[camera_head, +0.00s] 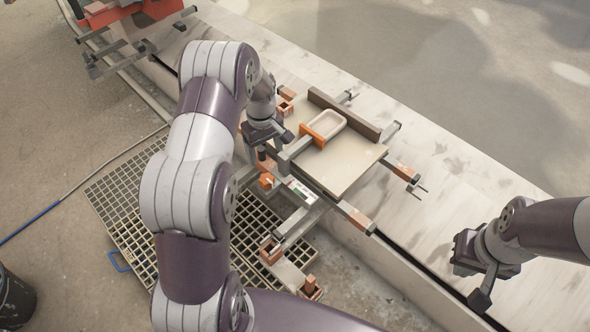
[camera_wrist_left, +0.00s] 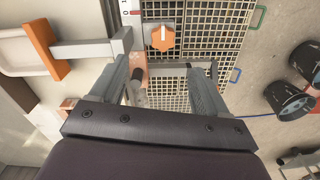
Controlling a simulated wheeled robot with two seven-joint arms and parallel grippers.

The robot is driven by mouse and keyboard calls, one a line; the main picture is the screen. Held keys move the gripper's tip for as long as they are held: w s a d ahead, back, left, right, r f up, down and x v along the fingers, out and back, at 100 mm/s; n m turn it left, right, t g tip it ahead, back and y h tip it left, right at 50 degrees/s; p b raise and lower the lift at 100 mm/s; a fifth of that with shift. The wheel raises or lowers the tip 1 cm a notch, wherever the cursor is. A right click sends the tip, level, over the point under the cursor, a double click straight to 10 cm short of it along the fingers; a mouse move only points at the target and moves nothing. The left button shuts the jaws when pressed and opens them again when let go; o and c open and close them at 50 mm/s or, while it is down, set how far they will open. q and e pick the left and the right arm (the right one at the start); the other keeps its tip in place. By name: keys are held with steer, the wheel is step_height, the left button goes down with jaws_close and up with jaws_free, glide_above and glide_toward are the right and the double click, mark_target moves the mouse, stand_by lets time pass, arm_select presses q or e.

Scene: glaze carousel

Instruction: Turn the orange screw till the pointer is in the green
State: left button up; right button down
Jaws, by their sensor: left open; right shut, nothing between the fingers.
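The orange screw (camera_wrist_left: 161,38) is a six-sided knob with a white line on its face, in the upper middle of the left wrist view. It also shows in the head view (camera_head: 266,181), just below my left gripper. My left gripper (camera_wrist_left: 160,70) is open, with the knob beyond its fingertips and nothing between them. In the head view the left gripper (camera_head: 272,148) hangs over the clamp frame. A white scale (camera_head: 301,191) with a green part lies beside the knob; the pointer is too small to make out. My right gripper (camera_head: 484,284) is shut and empty at the lower right.
A beige board (camera_head: 350,165) with an orange-ended clamp and a pale tray (camera_head: 328,122) lies behind the screw. Metal clamp bars with copper-coloured ends surround it. A floor grating (camera_head: 125,205) lies at left. Black buckets (camera_wrist_left: 290,100) show in the wrist view.

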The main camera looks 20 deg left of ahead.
mark_target(266, 178)
arm_select(q)
steer(key=f, duration=0.2)
steer(key=s+f, duration=0.1)
steer(key=shift+a+b, duration=0.25)
steer(key=shift+b, duration=0.05)
steer(key=f, duration=0.3)
steer(key=f+b, duration=0.1)
steer(key=f, duration=0.5)
steer(key=shift+w+f, duration=0.1)
steer(key=shift+w, duration=0.15)
arm_select(e)
steer(key=shift+s+a+f, duration=0.1)
steer(key=shift+s+f, duration=0.05)
steer(key=shift+f, duration=0.3)
steer(key=shift+s+a+f, duration=0.1)
steer(key=shift+s+f, duration=0.05)
steer(key=shift+f, duration=0.25)
arm_select(q)
steer(key=c, duration=1.1)
